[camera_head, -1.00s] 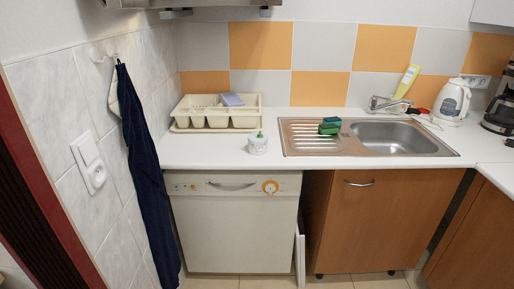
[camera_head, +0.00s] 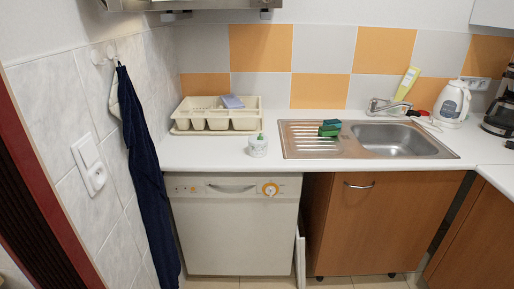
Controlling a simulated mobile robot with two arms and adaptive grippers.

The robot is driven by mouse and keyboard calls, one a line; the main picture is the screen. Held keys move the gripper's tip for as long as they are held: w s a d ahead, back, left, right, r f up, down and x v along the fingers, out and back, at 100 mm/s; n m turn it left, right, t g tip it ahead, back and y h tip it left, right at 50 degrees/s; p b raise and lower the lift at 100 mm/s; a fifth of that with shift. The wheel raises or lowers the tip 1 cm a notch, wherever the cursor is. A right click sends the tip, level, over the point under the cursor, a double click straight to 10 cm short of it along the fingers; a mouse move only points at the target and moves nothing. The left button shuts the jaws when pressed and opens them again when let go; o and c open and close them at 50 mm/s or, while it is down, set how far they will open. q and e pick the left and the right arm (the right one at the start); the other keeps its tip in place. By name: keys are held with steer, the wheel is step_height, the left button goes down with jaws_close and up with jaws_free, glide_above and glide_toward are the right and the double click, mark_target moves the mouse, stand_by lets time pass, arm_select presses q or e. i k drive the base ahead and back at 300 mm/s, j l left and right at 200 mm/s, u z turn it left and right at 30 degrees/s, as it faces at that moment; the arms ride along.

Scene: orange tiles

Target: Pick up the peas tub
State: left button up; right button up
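A small white tub (camera_head: 258,146) with a green bit on top stands upright on the white counter, left of the sink; it may be the peas tub, but its label is too small to read. It stands in front of the cream dish rack and is apart from it. Neither of my grippers shows in the head view.
The cream dish rack (camera_head: 216,122) is behind the tub. Green sponges (camera_head: 329,128) lie on the drainer of the steel sink (camera_head: 395,139). A kettle (camera_head: 452,103) and a coffee maker (camera_head: 499,116) stand at the right. A dark towel (camera_head: 146,170) hangs left. The counter around the tub is clear.

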mark_target(257, 149)
steer(key=i, duration=1.45)
